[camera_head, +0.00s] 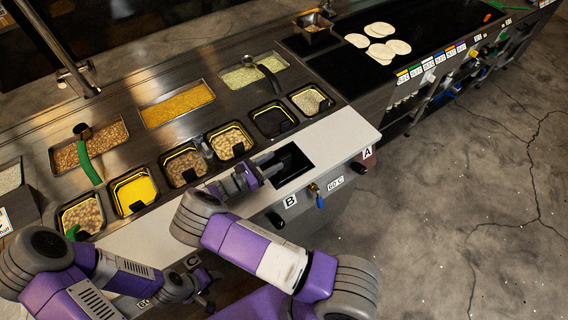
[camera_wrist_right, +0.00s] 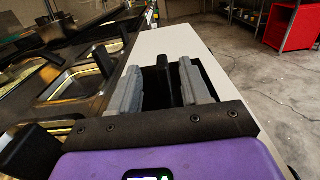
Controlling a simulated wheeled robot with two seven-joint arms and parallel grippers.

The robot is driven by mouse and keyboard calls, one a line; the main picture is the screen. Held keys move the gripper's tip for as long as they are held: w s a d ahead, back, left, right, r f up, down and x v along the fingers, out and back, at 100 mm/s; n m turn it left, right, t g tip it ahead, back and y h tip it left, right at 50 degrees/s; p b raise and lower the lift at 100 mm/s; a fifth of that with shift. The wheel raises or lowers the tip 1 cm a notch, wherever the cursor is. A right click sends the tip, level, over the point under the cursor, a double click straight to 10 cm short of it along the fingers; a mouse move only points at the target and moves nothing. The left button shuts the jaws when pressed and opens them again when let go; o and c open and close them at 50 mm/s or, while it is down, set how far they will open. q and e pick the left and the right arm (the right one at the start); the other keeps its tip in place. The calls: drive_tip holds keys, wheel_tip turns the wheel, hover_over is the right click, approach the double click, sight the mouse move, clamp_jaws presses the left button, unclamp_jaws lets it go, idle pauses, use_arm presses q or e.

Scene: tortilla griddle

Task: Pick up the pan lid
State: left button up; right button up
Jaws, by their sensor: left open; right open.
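The pan lid (camera_head: 293,160) is a dark square plate lying on the white counter strip near its right end. In the right wrist view its black upright handle (camera_wrist_right: 162,68) stands between my right gripper's two grey fingers. My right gripper (camera_head: 268,173) is open, with a finger on each side of the handle; the wrist view shows it too (camera_wrist_right: 160,85). Part of the lid is hidden behind the fingers. My left gripper (camera_head: 207,291) is low in the head view, in front of the counter edge, away from the lid; its fingertips are small and dark there.
Black pans with beans and other fillings, including a yellow one (camera_head: 134,191), line the counter behind the white strip (camera_head: 335,138). Tortillas (camera_head: 381,30) lie on the black griddle at the back right. Knobs line the counter front. A red cart (camera_wrist_right: 290,28) stands far off.

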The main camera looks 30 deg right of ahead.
sight(289, 153)
drive_tip(key=d, duration=0.3)
drive_tip(key=d+p, duration=0.1)
drive_tip(key=d, duration=0.3)
drive_tip(key=shift+w+d+f, duration=0.2)
drive_tip(key=shift+d, duration=0.1)
clamp_jaws()
